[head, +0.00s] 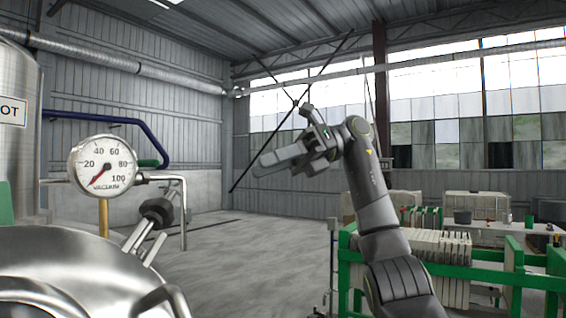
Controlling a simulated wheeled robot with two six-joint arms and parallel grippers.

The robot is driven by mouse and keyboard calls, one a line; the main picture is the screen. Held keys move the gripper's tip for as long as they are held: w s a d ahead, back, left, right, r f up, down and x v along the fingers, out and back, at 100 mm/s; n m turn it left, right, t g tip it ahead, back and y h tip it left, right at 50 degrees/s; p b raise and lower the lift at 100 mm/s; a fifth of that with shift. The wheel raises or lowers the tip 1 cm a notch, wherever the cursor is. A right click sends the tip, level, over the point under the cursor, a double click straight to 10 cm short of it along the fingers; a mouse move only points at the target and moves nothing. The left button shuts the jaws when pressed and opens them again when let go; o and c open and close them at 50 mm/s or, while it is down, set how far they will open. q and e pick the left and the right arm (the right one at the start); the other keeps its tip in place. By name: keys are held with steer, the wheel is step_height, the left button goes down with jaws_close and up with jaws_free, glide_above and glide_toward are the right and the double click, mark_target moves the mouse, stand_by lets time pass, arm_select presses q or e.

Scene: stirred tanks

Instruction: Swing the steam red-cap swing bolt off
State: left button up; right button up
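A shiny steel tank lid (60,262) fills the lower left of the head view. At its right edge stands a swing bolt (156,212) with a dark knob, tilted on two bright rods. I see no red cap on it; its cap looks dark grey. My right gripper (262,166) is raised in mid-air near the picture's middle, pointing left, to the right of the bolt and clear of it. Its fingers are seen edge-on, so their gap cannot be made out. I see nothing hanging from it. My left gripper is out of view.
A vacuum gauge (102,166) stands behind the lid on a brass stem, with a bent steel pipe (182,200) beside it. A tall steel tank (18,110) is at far left. A green-framed plate press (440,255) stands at right. Open floor (250,255) lies between.

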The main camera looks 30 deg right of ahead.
steer(key=shift+v, duration=1.25)
